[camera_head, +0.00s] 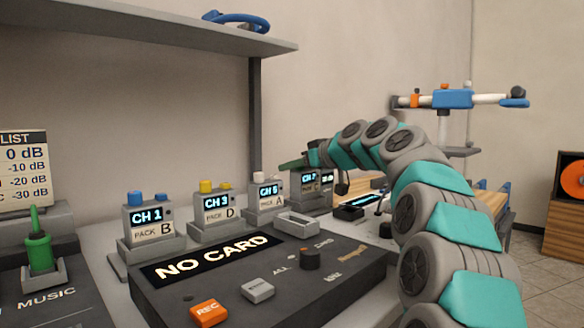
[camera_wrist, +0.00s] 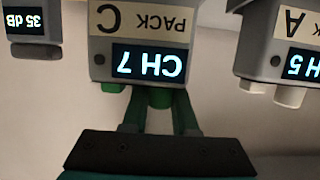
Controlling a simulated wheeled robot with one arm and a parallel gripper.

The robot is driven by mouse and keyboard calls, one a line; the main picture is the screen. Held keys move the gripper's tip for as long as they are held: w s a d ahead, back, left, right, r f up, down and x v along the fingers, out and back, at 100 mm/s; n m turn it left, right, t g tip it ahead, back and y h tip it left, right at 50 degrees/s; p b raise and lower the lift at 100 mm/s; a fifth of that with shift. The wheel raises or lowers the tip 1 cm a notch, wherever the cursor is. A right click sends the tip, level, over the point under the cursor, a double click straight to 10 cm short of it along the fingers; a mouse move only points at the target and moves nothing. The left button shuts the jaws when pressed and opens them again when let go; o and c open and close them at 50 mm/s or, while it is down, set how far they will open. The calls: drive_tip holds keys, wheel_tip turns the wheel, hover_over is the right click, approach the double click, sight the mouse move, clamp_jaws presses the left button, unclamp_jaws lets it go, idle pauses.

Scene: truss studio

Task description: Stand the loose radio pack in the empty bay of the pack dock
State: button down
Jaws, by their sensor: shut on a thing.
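The loose radio pack, PACK C (camera_head: 311,190), is a grey box with a lit CH 7 screen. It is upright at the right end of the pack row. My gripper (camera_head: 312,160) is shut on its top from above; in the wrist view the green fingers (camera_wrist: 158,112) close around its green top knobs, and PACK C (camera_wrist: 150,65) appears upside down. The pack dock (camera_head: 150,246) holds PACK B (camera_head: 150,218), PACK D (camera_head: 217,207) and PACK A (camera_head: 265,195). I cannot tell whether PACK C's base is touching a bay.
PACK A (camera_wrist: 280,45) is close beside PACK C. A 35 dB display (camera_wrist: 25,20) is on its other side. A shelf (camera_head: 150,38) hangs above.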

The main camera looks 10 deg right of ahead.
drive_tip(key=shift+f+b, duration=0.5)
drive_tip(key=c, duration=1)
unclamp_jaws()
drive_tip(key=shift+s, duration=0.1)
drive_tip(key=b+v, duration=0.2)
drive_tip(key=v, duration=0.9)
